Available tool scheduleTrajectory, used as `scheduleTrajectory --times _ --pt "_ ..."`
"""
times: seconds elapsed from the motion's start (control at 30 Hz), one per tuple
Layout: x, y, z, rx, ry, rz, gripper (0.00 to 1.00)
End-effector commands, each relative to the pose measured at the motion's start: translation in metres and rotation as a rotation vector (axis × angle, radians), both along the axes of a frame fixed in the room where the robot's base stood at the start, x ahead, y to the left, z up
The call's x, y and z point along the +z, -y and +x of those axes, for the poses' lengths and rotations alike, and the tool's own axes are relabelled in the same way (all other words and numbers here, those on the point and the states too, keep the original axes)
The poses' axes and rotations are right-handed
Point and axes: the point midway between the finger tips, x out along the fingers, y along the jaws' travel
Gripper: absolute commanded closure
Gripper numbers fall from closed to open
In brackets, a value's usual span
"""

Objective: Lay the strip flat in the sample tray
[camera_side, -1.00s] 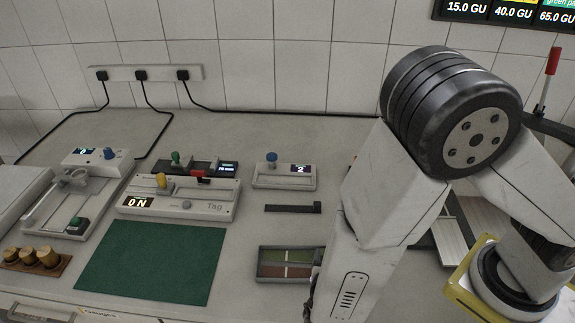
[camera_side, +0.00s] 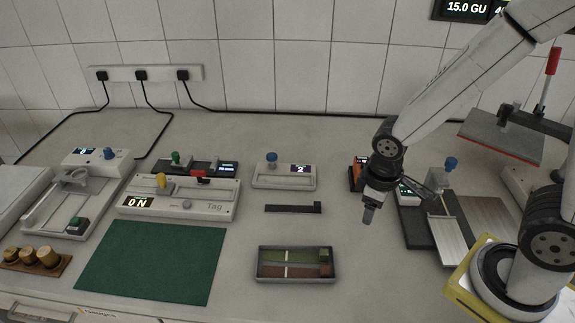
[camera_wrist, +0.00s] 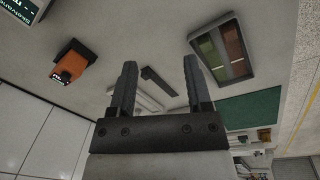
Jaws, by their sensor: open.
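The sample tray (camera_side: 296,279) is a dark shallow box at the front centre of the counter. I cannot tell whether either is a loose strip. In the wrist view the tray (camera_wrist: 237,80) lies up and right of the fingers. My gripper (camera_side: 369,216) hangs above the counter, right of and behind the tray. In the wrist view its fingers (camera_wrist: 160,80) are apart with nothing held between them.
A dark bar (camera_side: 290,208) lies behind the tray. A white device with a blue knob (camera_side: 272,157) stands behind that. A green mat (camera_side: 150,262) lies left. An orange device (camera_side: 358,172) and a slide fixture (camera_side: 450,235) are right. Counter between tray and fixture is clear.

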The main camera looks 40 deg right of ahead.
Motion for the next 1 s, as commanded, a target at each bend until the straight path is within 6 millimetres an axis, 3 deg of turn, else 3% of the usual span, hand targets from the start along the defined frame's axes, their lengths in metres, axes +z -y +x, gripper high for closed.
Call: scheduleTrajectory --times 0.1,0.3,1.0 --pt "0.013 0.014 0.009 -0.167 0.098 0.066 0.36" --pt "0.024 0.024 0.016 -0.297 0.179 0.115 0.36" --pt "0.024 0.025 0.016 -0.304 0.184 0.118 0.36"
